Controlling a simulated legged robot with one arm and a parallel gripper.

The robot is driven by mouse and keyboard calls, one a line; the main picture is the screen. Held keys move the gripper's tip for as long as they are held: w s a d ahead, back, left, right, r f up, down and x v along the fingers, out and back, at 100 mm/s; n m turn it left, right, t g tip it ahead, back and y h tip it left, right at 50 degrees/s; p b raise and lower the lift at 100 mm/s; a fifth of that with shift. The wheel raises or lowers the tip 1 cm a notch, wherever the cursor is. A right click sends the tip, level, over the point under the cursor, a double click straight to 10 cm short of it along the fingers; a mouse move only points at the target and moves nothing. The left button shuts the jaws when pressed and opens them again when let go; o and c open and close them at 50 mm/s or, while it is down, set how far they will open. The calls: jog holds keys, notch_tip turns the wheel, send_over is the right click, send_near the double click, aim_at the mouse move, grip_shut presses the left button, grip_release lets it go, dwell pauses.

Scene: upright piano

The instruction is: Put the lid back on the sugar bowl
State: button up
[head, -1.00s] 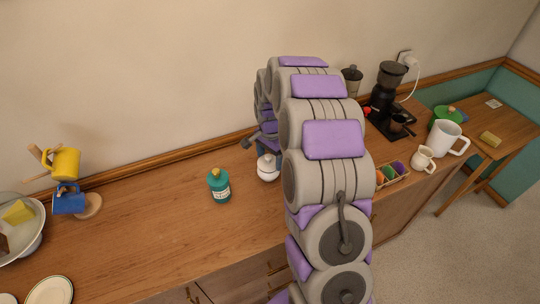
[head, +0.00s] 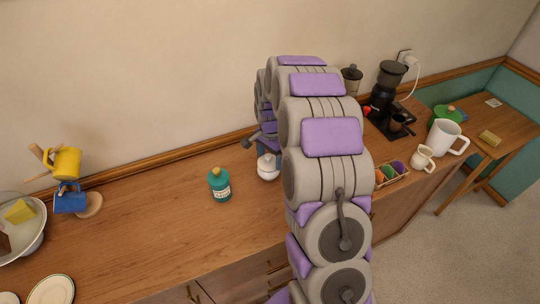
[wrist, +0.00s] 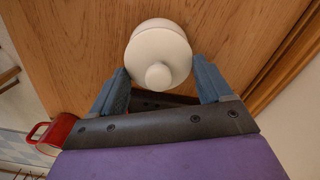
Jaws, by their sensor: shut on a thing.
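The white sugar bowl (head: 268,172) stands on the wooden cabinet top, partly hidden by my arm in the head view. In the wrist view its rim (wrist: 157,23) shows behind the lid. The white round lid (wrist: 165,52) with its ball knob lies between the two blue fingers of my gripper (wrist: 160,65), which hold it at its edges. The lid is over the bowl; I cannot tell whether it rests on it or hangs just above. In the head view my gripper (head: 266,146) is mostly hidden behind my arm.
A teal bottle (head: 220,186) stands just left of the bowl. The wall is close behind. A red mug (wrist: 53,133) shows in the wrist view.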

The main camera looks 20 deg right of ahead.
jog(key=o, duration=1)
jog(key=shift+c, duration=0.2)
jog(key=shift+r, duration=0.15)
jog(key=shift+r+p, duration=1.4)
jog(key=shift+r, duration=2)
grip_shut()
